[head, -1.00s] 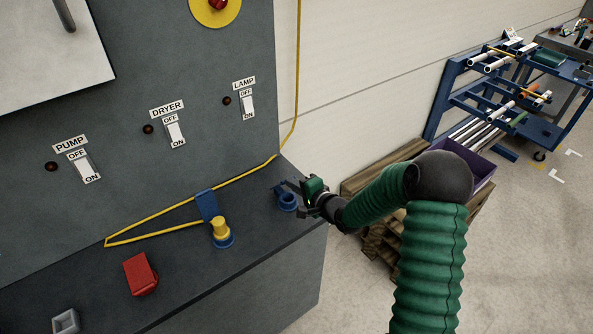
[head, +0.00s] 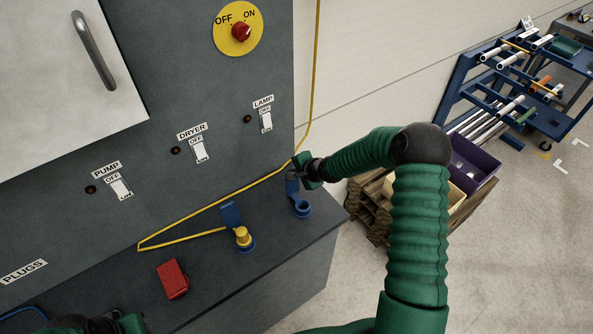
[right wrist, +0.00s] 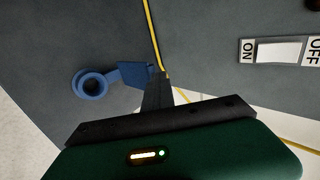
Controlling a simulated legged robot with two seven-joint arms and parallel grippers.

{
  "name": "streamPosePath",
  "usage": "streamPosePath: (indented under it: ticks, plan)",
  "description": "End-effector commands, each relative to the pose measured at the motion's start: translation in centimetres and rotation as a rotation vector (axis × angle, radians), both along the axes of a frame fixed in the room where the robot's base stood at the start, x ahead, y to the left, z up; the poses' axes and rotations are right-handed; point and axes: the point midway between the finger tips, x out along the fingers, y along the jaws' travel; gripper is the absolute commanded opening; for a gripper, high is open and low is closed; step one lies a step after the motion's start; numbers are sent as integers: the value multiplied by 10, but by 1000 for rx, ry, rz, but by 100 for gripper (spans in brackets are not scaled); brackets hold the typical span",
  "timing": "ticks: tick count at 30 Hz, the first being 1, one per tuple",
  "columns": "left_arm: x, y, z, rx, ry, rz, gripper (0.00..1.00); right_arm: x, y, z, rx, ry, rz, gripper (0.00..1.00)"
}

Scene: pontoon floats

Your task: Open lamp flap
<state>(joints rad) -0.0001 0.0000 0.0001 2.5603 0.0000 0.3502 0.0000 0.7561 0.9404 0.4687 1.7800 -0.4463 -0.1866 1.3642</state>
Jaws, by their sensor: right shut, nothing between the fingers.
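The blue lamp socket (head: 303,209) sits at the right end of the dark bench top, below the LAMP switch (head: 266,121). Its blue flap (head: 292,186) stands raised behind the socket ring, and the ring's opening shows. In the right wrist view the open ring (right wrist: 92,84) and the flap (right wrist: 133,73) lie side by side, with nothing over the ring. My right gripper (head: 293,172) is shut and empty at the flap's upper end; its fingertips (right wrist: 157,92) are close to the flap, contact unclear. Part of my left gripper (head: 105,325) shows at the bottom left; its fingers are unclear.
A second blue socket holds a yellow plug (head: 242,236), its flap (head: 231,214) raised. A red block (head: 172,279) lies on the bench. A yellow cable (head: 205,207) runs along the panel. The bench's right edge is near the lamp socket.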

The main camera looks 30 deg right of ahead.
Motion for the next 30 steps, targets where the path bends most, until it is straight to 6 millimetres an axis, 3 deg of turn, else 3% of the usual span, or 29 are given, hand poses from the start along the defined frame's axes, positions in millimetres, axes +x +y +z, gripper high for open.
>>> streamPosePath:
  ticks: [18, 30]
  plan:
    - [0, 0, 1, 0, 0, 0, 36, 1, 0, -2, 1, 6, 0, 0]
    - [0, 0, 16, 0, 0, 0, 36, 2, -1, 17, 0, 2, -1, 0]
